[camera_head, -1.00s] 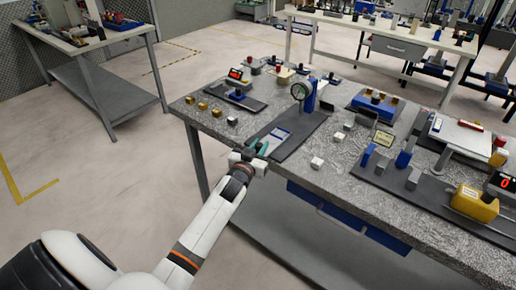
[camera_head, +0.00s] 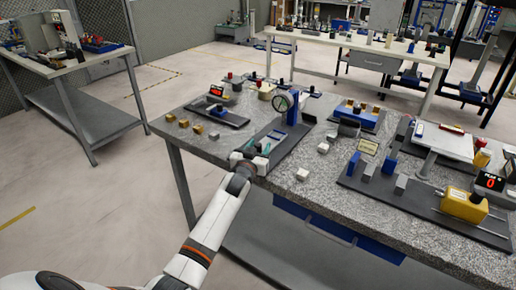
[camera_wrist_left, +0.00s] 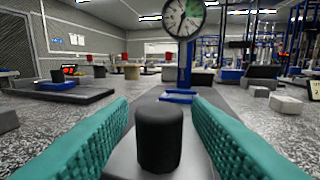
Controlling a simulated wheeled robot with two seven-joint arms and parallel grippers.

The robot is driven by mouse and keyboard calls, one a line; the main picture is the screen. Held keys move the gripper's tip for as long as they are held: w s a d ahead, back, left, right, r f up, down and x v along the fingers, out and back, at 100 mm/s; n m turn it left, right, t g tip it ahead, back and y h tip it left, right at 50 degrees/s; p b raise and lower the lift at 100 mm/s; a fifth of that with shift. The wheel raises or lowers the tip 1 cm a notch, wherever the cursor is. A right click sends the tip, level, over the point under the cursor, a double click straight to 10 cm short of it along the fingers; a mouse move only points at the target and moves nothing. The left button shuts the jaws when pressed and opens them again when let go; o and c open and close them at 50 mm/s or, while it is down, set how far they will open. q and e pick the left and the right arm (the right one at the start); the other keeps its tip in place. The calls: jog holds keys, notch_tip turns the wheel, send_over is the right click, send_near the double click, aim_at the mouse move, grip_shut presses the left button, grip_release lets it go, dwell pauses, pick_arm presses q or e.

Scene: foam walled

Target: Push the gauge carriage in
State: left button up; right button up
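The dial gauge (camera_head: 281,102) stands on a blue post (camera_head: 292,109) over a long dark base plate (camera_head: 285,143). The dial (camera_wrist_left: 184,16) and post (camera_wrist_left: 184,70) also show ahead in the left wrist view. My left gripper (camera_head: 258,153) is at the near end of that base plate. In the wrist view its teal fingers (camera_wrist_left: 159,128) stand apart on both sides of an upright black knob (camera_wrist_left: 159,138), which rises from a grey plate. Narrow gaps seem to show beside the knob. Which part is the gauge carriage I cannot tell for certain. My right gripper is not in view.
White blocks (camera_head: 302,174) lie right of the base plate and gold blocks (camera_head: 184,123) to its left. A yellow unit on rails (camera_head: 464,204) stands at the right. The bench's near edge runs under my left arm.

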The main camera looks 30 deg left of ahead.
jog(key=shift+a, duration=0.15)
pick_arm(q)
jog(key=shift+s, duration=0.25)
jog(key=s+d, duration=0.2)
jog(key=s, duration=0.9)
jog(key=shift+s, duration=0.15)
jog(key=shift+d, duration=0.1)
